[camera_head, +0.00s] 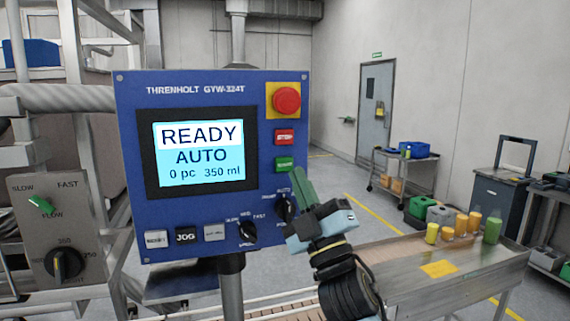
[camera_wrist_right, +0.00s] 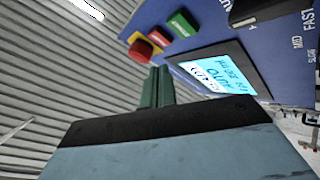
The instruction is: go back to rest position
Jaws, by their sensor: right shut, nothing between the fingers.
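The blue control panel (camera_head: 215,90) stands in front of me. Its screen (camera_head: 197,153) reads READY, AUTO, 0 pc, 350 ml. A red emergency button (camera_head: 287,100) sits at its upper right, with a red and a green push button below. My right gripper (camera_head: 303,186) is shut with nothing in it, in front of the panel's lower right edge. It partly covers the area beside the lower right selector knob (camera_head: 285,208). In the right wrist view, the green fingers (camera_wrist_right: 157,88) point toward the panel, with the screen (camera_wrist_right: 218,72) beyond. My left gripper is not in view.
A grey box with a flow knob and volume dial (camera_head: 63,264) stands at the left. A metal table (camera_head: 470,272) at the right holds several orange and green containers. A cart (camera_head: 402,172) and a door (camera_head: 375,110) are farther back.

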